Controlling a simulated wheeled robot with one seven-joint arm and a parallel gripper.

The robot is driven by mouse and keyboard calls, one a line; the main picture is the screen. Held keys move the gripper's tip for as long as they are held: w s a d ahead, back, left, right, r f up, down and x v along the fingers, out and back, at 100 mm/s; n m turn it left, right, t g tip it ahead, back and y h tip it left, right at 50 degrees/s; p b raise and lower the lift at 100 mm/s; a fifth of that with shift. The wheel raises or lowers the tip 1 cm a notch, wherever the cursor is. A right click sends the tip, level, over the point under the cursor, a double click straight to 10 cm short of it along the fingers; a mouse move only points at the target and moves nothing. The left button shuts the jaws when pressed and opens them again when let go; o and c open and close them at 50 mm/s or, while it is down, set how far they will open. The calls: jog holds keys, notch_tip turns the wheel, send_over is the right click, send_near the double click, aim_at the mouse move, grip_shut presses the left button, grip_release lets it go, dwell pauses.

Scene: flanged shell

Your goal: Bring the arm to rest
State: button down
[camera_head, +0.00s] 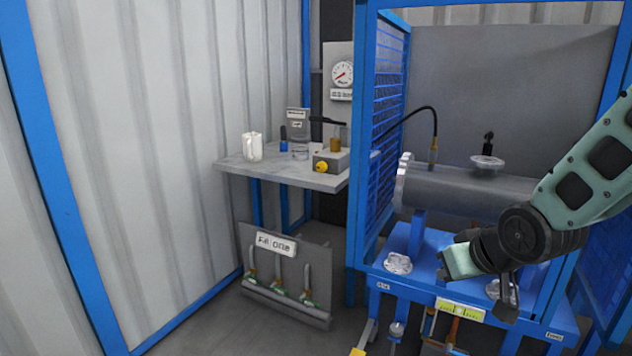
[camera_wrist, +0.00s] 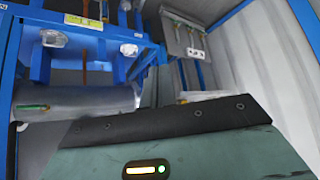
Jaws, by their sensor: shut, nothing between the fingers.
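My arm comes in from the right in the head view and bends down in front of the blue frame. My gripper (camera_head: 507,300) is at its end, pointing down at the front of the blue bench. It is shut and holds nothing visible. The grey flanged shell (camera_head: 465,190) lies level on the bench behind it, apart from the gripper as far as I can tell. In the wrist view my own green and black hand housing fills the bottom. The scene appears upside down there, with the shell (camera_wrist: 75,102) at the left. My fingertips do not show in that view.
The blue bench (camera_head: 400,275) carries clear round pieces (camera_head: 398,263). A mesh side wall (camera_head: 388,90) stands left of the shell. Farther left is a grey table (camera_head: 275,172) with small items, above a valve panel (camera_head: 285,270). Floor at the left front is clear.

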jog(key=s+a+n+g, duration=0.35)
jog(key=s+a, duration=0.25)
jog(key=s, duration=0.6)
jog(key=s+a+n+g, duration=0.2)
jog(key=s+a+g, duration=0.3)
jog(key=s, duration=0.7)
notch_tip(320, 180, up, 16)
jog(key=a+h+p, duration=0.1)
jog(key=p, duration=1.4)
jog(key=shift+s+t, duration=0.25)
jog(key=shift+t, duration=0.1)
jog(key=shift+a, duration=0.1)
